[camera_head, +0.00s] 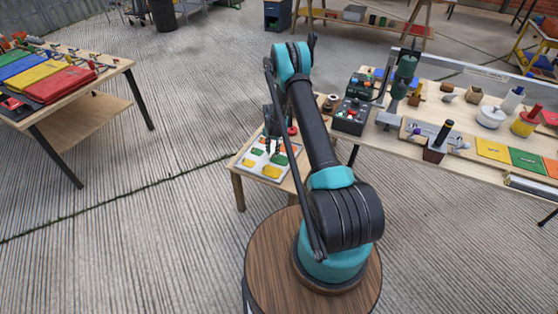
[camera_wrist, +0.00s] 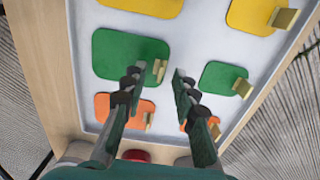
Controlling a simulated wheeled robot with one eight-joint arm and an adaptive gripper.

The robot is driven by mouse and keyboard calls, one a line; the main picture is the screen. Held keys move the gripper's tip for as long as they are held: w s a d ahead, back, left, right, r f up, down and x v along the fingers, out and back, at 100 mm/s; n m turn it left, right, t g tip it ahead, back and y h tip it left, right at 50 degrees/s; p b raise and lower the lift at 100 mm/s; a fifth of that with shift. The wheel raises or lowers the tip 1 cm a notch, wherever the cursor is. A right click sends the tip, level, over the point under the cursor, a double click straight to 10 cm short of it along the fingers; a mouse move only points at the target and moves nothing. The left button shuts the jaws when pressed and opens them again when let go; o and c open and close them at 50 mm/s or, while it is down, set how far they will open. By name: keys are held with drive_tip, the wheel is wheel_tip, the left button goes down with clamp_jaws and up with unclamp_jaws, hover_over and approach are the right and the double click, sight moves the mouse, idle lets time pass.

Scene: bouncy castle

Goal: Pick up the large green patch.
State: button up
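The large green patch (camera_wrist: 115,52) is a rounded square lying flat on a pale tray (camera_wrist: 185,45), left of centre in the wrist view. A small wooden tab (camera_wrist: 160,70) stands at its right edge. My gripper (camera_wrist: 158,73) is open above the tray, its fingertips on either side of that tab, with nothing visibly held. The left finger overlaps part of the green patch in the picture; contact cannot be told. A smaller green patch (camera_wrist: 220,77) lies to the right. In the head view my gripper (camera_head: 272,150) is over the tray (camera_head: 240,163).
Yellow patches (camera_wrist: 258,12) and orange patches (camera_wrist: 103,106) with tabs share the tray. The tray rests on a small wooden table (camera_head: 240,178). A workbench (camera_head: 460,163) with tools stands right, and a table with coloured folded pieces (camera_head: 60,85) stands left. Open floor lies between.

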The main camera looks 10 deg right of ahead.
drive_tip(key=shift+f, duration=0.45)
clamp_jaws()
drive_tip(key=shift+r, duration=0.1)
